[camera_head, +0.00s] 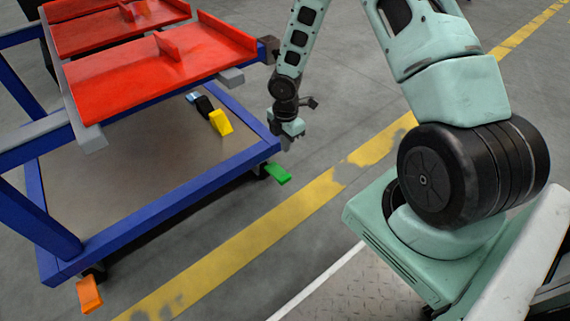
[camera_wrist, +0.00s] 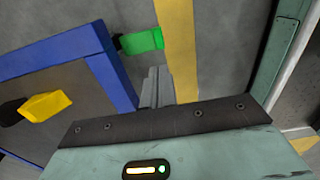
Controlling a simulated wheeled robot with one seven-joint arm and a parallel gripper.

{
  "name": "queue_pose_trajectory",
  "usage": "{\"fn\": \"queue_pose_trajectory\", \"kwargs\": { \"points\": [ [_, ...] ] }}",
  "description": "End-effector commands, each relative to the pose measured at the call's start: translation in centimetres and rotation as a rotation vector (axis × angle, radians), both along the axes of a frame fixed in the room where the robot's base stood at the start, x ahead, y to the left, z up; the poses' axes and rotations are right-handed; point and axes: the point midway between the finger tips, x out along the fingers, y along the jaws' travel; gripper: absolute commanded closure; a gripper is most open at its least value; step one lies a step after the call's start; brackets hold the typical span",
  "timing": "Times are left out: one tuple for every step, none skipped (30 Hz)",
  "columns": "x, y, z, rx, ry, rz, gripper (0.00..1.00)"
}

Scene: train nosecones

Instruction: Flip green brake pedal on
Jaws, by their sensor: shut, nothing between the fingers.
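The green brake pedal (camera_head: 278,174) sticks out from the caster under the near right corner of the blue cart, low over the floor. In the wrist view the green pedal (camera_wrist: 142,41) shows beyond the fingertips, beside the cart's blue frame. My gripper (camera_head: 286,143) points down above the pedal, close to the cart corner. In the wrist view my gripper (camera_wrist: 151,85) has its fingers together with nothing between them. A gap shows between the fingers and the pedal in the head view. The caster behind the pedal is mostly hidden.
The blue cart frame (camera_head: 170,212) carries red trays (camera_head: 160,75). An orange pedal (camera_head: 89,294) is at the front left corner. The floor right of the cart is clear, with a yellow line (camera_head: 250,232).

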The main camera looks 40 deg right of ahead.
Motion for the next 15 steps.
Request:
{"fn": "queue_pose_trajectory", "kwargs": {
  "points": [
    [0.0,0.0,-0.8,0.000,0.001,0.000,1.00],
    [0.0,0.0,-1.2,0.000,0.001,0.000,1.00],
    [-0.1,0.0,-1.8,0.000,0.002,0.000,1.00],
    [-0.1,0.0,-2.3,0.000,0.002,-0.001,1.00],
    [-0.1,0.0,-2.9,0.000,0.003,-0.001,1.00],
    [-0.1,0.0,-3.7,0.000,0.003,0.000,1.00],
    [-0.1,0.0,-4.3,-0.001,0.002,0.000,1.00],
    [0.0,0.0,-4.9,0.000,0.002,0.001,1.00],
    [0.0,0.0,-5.8,0.000,0.002,0.001,1.00],
    [0.0,0.0,-6.3,0.000,0.001,0.000,1.00],
    [0.0,0.0,-6.9,0.001,0.002,-0.001,1.00],
    [-0.1,0.0,-7.7,0.000,0.002,-0.001,1.00],
    [-0.1,0.0,-8.3,0.000,0.002,-0.001,1.00],
    [-0.1,0.0,-8.8,-0.001,0.002,0.000,1.00],
    [-0.1,0.0,-9.5,-0.001,0.002,0.001,1.00]
  ]
}}
